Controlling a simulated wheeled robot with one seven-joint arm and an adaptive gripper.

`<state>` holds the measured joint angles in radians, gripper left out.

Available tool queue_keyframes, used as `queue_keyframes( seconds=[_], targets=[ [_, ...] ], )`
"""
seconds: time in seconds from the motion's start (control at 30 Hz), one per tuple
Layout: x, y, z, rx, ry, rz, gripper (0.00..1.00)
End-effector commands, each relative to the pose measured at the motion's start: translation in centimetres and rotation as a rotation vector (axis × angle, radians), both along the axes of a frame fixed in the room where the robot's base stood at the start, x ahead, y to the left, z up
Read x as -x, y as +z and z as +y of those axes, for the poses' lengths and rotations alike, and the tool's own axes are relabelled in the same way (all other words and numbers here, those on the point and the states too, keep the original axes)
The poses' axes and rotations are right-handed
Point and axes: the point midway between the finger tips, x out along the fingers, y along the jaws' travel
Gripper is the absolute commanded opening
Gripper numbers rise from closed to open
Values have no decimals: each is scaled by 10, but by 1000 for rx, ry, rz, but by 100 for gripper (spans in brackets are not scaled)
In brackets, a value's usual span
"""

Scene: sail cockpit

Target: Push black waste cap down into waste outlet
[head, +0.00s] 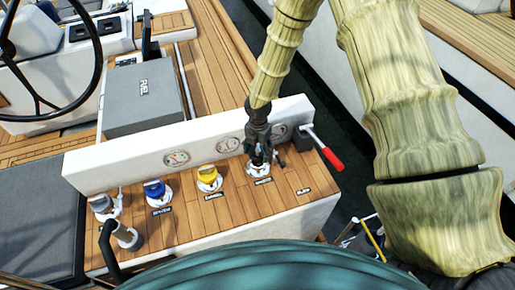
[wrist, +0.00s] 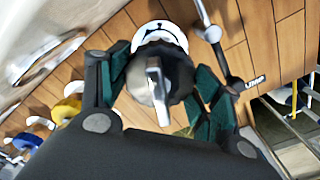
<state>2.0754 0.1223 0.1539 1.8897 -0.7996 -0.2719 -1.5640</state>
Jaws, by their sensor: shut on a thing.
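The black waste cap (wrist: 176,75) has a silver bar handle (wrist: 156,92) across its top and sits between my gripper's green finger pads in the wrist view. My gripper (head: 259,156) is shut on it and points down over the deck bench. The white waste outlet (wrist: 157,30) shows partly beyond the cap in the wrist view. Its white ring also shows just below my fingers in the head view (head: 259,175). The cap covers part of the outlet, and I cannot tell whether the cap touches it. In the head view my fingers mostly hide the cap.
A yellow cap (head: 208,174) and a blue cap (head: 154,188) sit on white fittings to the left. A red-handled lever (head: 327,155) stands close on the right. A white panel with gauges (head: 177,158) rises behind. A grey fuel box (head: 143,100) lies beyond it.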

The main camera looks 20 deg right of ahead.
Motion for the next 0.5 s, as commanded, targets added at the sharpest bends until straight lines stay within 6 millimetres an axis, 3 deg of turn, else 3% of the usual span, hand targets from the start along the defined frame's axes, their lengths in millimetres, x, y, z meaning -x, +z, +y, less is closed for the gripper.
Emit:
queue_keyframes(
  seconds=[0.2, 0.5],
  targets=[
    [0, -24, 1, 1, 2, 1, 36],
    [0, -35, 2, 1, 2, 1, 36]
  ],
)
